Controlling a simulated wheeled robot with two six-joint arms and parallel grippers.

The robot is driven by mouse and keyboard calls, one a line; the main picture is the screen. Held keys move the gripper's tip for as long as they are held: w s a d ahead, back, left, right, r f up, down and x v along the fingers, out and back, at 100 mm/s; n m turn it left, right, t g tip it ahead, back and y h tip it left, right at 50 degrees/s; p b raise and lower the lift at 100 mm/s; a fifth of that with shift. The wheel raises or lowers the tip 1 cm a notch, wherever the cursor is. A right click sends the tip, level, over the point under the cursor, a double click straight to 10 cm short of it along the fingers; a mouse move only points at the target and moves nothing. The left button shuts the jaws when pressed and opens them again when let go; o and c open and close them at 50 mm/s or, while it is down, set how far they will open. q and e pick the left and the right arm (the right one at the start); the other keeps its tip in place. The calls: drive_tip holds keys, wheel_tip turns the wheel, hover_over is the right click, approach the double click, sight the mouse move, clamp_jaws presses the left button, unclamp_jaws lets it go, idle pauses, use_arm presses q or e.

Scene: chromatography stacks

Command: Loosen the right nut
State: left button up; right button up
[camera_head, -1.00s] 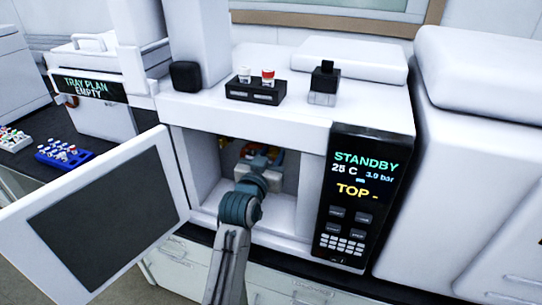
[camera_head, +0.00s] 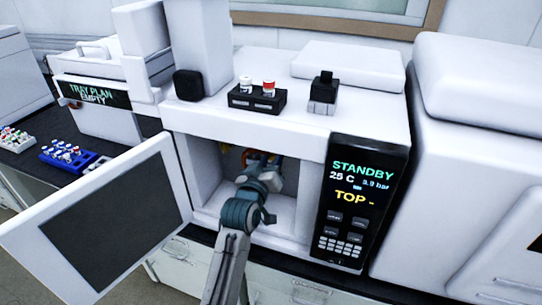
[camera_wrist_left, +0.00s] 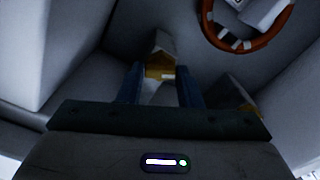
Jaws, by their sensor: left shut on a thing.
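My left gripper (camera_head: 262,160) reaches into the open compartment of the white instrument. In the left wrist view its two blue fingers (camera_wrist_left: 160,82) are shut on a yellow, brass-coloured nut (camera_wrist_left: 158,71) on a pale fitting. A second brass-coloured part (camera_wrist_left: 247,108) shows at the right of that view, partly hidden behind the gripper body. I cannot tell from these frames which nut is the right one. In the head view my wrist hides most of the fittings. My right gripper is not in view.
An orange ring of tubing (camera_wrist_left: 250,45) is near the fingers in the wrist view. The compartment walls (camera_head: 199,172) are close on both sides. The open door (camera_head: 180,190) stands at left, the display panel (camera_head: 360,205) at right reads STANDBY. Vials in a black holder (camera_head: 256,101) stand on top.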

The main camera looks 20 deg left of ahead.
use_arm(q)
drive_tip(key=n+p, duration=0.1)
drive_tip(key=n, duration=0.1)
drive_tip(key=n+p, duration=0.1)
drive_tip(key=shift+r+n, duration=0.2)
drive_tip(key=shift+n, duration=0.2)
drive_tip(key=n+p, duration=0.3)
drive_tip(key=n, duration=0.1)
drive_tip(key=shift+a+f+n, duration=0.1)
drive_tip(key=shift+n, duration=0.2)
drive_tip(key=n+p, duration=0.2)
drive_tip(key=shift+n, duration=0.4)
drive_tip(key=shift+f+n+p, duration=0.15)
drive_tip(key=shift+n+p, duration=0.35)
drive_tip(key=shift+n, duration=0.3)
drive_tip(key=shift+f, duration=0.1)
drive_tip(key=o, duration=0.9)
